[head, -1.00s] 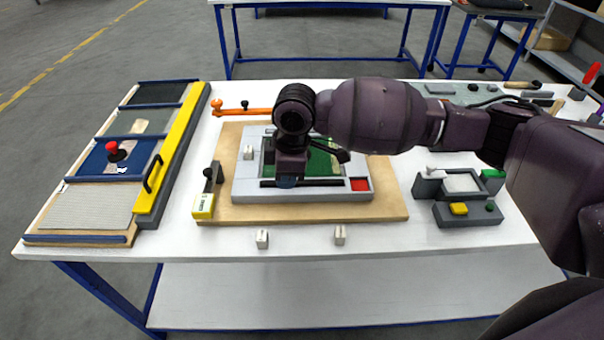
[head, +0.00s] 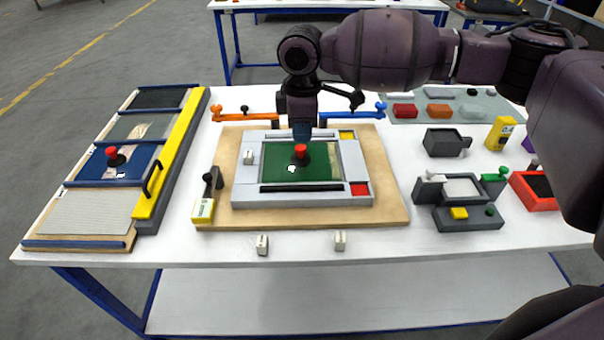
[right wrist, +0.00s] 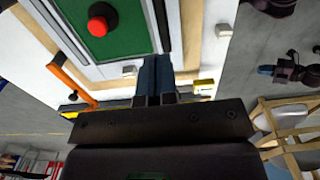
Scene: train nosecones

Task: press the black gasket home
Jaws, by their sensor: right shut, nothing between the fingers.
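A black strip, which looks like the gasket (head: 315,188), lies along the near side of the grey frame (head: 240,192). It also shows as a dark strip (right wrist: 162,22) in the right wrist view. I cannot tell whether it is fully seated. My right gripper (head: 302,138) is shut and empty, pointing down over the far part of the frame, behind the red knob (head: 301,152). Its closed fingers also show in the right wrist view (right wrist: 154,62). A purple, blue-tipped part there looks like my left gripper (right wrist: 266,70).
An orange lever (head: 246,115) and a blue lever (head: 352,115) flank the frame's far side. A yellow-and-white clamp (head: 206,200) stands left. Two small white blocks (head: 262,244) (head: 340,240) sit in front. A grey fixture (head: 462,216) stands right.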

